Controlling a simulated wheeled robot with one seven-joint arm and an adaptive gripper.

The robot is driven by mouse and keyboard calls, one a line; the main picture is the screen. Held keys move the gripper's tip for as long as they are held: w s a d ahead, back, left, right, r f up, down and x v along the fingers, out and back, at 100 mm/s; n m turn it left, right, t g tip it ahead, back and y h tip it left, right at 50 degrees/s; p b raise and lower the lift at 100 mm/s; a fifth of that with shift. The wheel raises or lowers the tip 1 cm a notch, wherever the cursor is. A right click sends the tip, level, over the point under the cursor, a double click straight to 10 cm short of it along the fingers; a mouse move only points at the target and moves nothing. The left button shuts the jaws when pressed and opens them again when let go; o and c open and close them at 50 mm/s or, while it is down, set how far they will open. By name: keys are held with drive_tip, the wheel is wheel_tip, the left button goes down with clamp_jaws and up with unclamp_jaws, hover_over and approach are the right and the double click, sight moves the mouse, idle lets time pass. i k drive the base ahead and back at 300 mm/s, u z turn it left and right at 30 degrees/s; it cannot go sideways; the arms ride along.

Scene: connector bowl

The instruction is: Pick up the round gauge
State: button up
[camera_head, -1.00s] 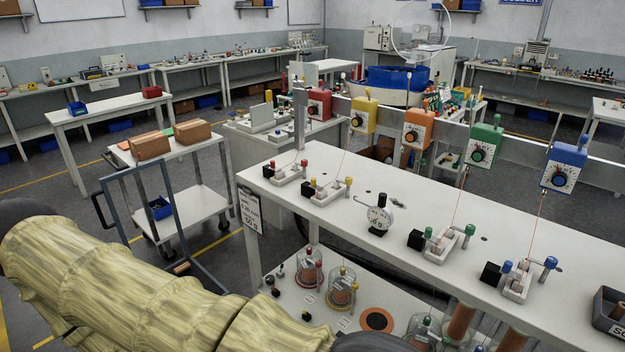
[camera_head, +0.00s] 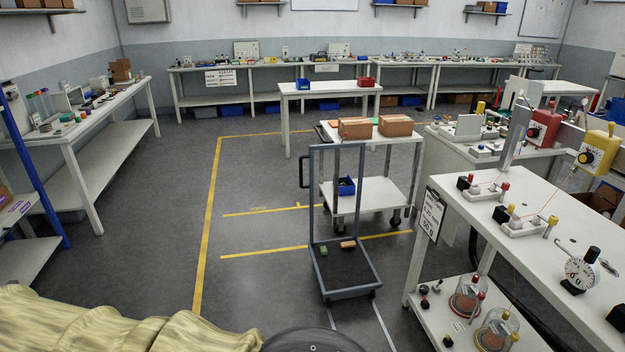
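The round gauge (camera_head: 580,272) has a white dial with a black knob on top and a black base. It stands upright on the white workbench (camera_head: 476,212), near the right edge of the head view. My arm, in a pale yellow ribbed cover, crosses the lower left of the view, well apart from the gauge. My gripper is not in view.
A blue-framed hand cart (camera_head: 346,282) stands on the floor left of the bench. Behind it is a white trolley (camera_head: 375,194) with cardboard boxes (camera_head: 355,128). Glass jars (camera_head: 467,294) stand on the bench's lower shelf. The floor at left centre is clear.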

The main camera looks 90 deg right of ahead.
sight(582, 272)
drive_tip(key=u, duration=0.2)
drive_tip(key=k, duration=1.4)
drive_tip(key=z, duration=2.15)
